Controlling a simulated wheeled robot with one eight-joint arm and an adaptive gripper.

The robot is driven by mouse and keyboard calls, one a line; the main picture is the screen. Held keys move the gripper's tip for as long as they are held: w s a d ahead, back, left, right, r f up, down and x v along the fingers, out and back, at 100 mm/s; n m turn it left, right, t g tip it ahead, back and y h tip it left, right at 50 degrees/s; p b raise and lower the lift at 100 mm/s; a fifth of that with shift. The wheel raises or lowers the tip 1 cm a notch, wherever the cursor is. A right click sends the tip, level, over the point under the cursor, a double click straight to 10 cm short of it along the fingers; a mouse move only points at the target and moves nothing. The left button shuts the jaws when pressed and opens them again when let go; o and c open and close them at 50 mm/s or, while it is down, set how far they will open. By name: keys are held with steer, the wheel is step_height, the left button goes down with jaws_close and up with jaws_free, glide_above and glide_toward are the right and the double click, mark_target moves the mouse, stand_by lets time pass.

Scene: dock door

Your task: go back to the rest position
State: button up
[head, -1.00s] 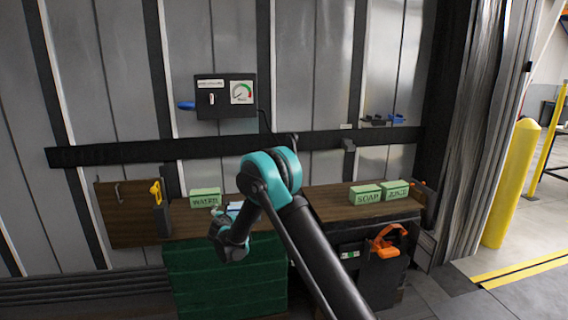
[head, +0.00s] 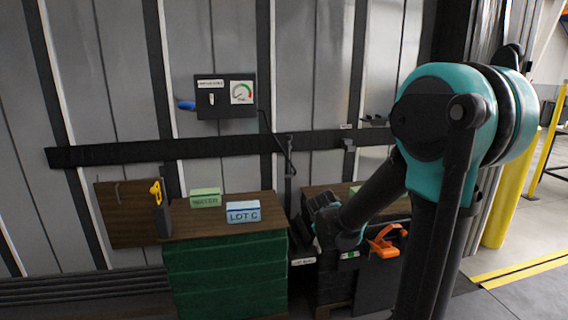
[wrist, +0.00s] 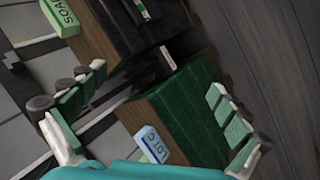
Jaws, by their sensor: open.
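My gripper shows in the wrist view (wrist: 155,120), its two fingers spread wide with nothing between them. In the head view my arm stands at the right, bent at a teal joint, and its wrist end hangs in front of the gap between the two benches. The gripper's fingers are hard to make out there. Below the gripper in the wrist view are the green cabinet (wrist: 180,110) and a blue LOT C block (wrist: 152,143). The same block lies on the left bench top in the head view (head: 243,212).
A green WATER block (head: 205,198) stands behind LOT C. A wall box with a gauge (head: 225,98) hangs above. An orange clamp-like tool (head: 385,243) hangs on the right bench. A green SOAP block (wrist: 60,17) shows at the wrist view's top. A yellow post stands at right.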

steer(key=s+d+f+m+g, duration=0.1)
steer(key=s+f+m, duration=0.1)
steer(key=s, duration=0.5)
steer(key=s+d+f+m+g+y, duration=0.1)
steer(key=s+m, duration=0.3)
steer(key=s, duration=0.4)
steer(key=s+d+f+m+g+y, duration=0.1)
steer(key=s+m, duration=0.3)
steer(key=s, duration=0.4)
steer(key=shift+d+f, duration=0.45)
steer(key=shift+f, duration=0.45)
